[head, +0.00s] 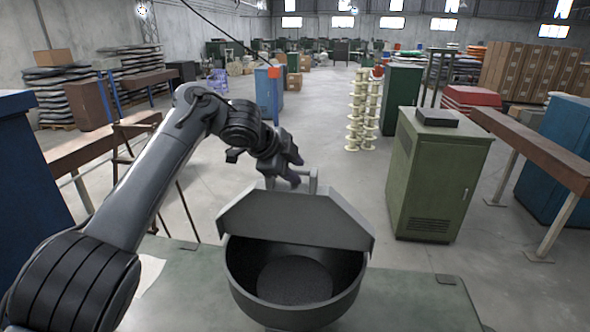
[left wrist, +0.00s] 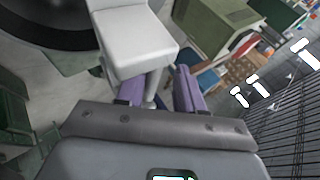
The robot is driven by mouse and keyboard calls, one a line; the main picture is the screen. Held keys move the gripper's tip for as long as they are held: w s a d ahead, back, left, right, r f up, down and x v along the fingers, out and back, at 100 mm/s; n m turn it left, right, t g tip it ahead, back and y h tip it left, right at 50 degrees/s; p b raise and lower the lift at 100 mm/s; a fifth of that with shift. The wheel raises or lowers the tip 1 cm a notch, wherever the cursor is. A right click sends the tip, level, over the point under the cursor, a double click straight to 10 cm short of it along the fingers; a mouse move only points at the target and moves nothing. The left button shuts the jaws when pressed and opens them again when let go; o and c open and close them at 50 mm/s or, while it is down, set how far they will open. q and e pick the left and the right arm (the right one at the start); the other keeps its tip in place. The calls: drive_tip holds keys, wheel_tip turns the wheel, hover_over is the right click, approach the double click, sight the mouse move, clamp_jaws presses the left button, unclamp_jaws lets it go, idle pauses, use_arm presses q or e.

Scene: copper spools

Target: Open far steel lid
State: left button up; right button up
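The far steel lid (head: 295,220) is a dark grey angular plate over the far part of a round dark bowl (head: 240,282). The bowl's near part is uncovered and its inside shows; I cannot tell the lid's exact tilt. A grey handle (head: 313,180) stands at the lid's far edge. My left gripper (head: 292,176) is at this handle. In the left wrist view its purple fingers (left wrist: 160,88) are spread apart, with a thin grey post between them and a pale block (left wrist: 138,45) beyond. Whether they grip is unclear. My right gripper is not in view.
The bowl stands by a green surface (head: 410,300). A green cabinet (head: 437,175) with a dark box (head: 436,117) on top stands beyond at right. Stacks of pale spools (head: 354,115) stand further back. Brown-topped benches flank both sides. Open floor lies behind the lid.

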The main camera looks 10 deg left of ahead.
use_arm(q)
drive_tip(key=b+v, duration=0.3)
drive_tip(key=v, duration=0.7)
drive_tip(key=shift+w+a+r+b, duration=0.15)
drive_tip(key=shift+r+b, duration=0.05)
drive_tip(key=shift+b, duration=0.15)
